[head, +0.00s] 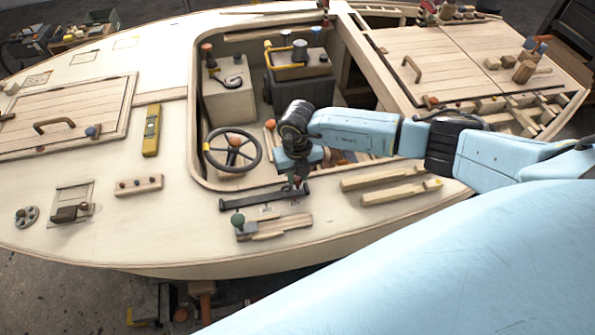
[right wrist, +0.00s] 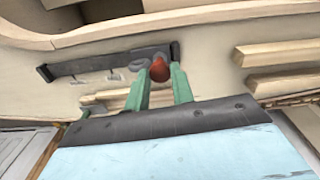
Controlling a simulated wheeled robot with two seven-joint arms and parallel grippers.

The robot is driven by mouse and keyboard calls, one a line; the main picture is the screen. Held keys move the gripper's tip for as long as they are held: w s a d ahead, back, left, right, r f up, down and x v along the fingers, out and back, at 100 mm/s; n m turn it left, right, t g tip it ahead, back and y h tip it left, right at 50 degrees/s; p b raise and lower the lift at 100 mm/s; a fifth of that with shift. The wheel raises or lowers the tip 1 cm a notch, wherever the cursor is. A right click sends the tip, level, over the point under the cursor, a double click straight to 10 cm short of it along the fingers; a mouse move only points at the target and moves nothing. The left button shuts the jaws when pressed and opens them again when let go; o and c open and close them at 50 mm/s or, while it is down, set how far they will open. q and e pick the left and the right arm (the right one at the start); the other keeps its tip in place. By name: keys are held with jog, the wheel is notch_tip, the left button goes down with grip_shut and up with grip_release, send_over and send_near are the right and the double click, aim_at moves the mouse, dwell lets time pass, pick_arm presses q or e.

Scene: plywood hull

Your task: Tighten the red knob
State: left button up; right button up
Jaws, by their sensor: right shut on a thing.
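The red knob (right wrist: 159,70) sits between the two green fingers of my right gripper (right wrist: 160,72) in the right wrist view. It is at the end of a dark flat bar (right wrist: 95,64) that lies on the pale hull deck. In the head view my right gripper (head: 298,183) points down at the right end of this dark bar (head: 262,197), and its fingers mostly hide the knob. The gripper is shut on the knob. My left gripper is not in view.
A black steering wheel (head: 232,150) stands left of my gripper. A green-topped lever (head: 238,222) on a wooden block is in front of the bar. Pale wooden rails (head: 400,192) lie to the right. The open cockpit is behind. Bare deck (head: 160,225) lies to the left.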

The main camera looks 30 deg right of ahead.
jog(key=shift+w+r+m+p, duration=0.1)
jog(key=shift+m+p, duration=0.2)
jog(key=shift+m, duration=0.5)
jog(key=shift+w+r+m+p, duration=0.1)
jog(key=shift+m+p, duration=0.15)
jog(key=shift+m, duration=0.55)
jog(key=o, duration=1)
jog(key=shift+s, duration=0.15)
jog(key=shift+f, duration=0.1)
notch_tip(320, 180, up, 14)
jog(key=shift+f, duration=0.25)
